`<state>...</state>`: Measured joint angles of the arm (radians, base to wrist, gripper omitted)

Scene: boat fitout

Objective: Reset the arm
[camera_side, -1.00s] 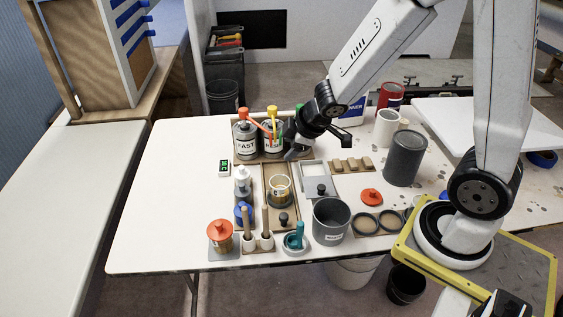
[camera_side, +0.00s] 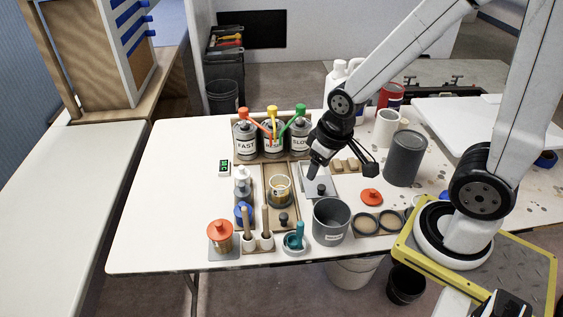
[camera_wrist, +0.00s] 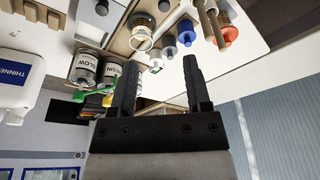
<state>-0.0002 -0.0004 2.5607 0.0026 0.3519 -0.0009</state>
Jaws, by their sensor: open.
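My gripper (camera_side: 313,173) hangs above the white table (camera_side: 150,215), over the grey square tray right of the wooden tray. In the wrist view its two dark fingers (camera_wrist: 158,82) stand wide apart with nothing between them. It is open and empty. My wrist hides part of the grey tray and the wooden blocks behind it in the side view.
Pump cans FAST (camera_side: 246,138), a middle one (camera_side: 273,137) and SLOW (camera_side: 299,136) stand at the back. A clear cup (camera_side: 280,187) sits in the wooden tray (camera_side: 267,214). A grey pot (camera_side: 331,220) stands in front of my gripper; a dark grey can (camera_side: 405,158) stands right.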

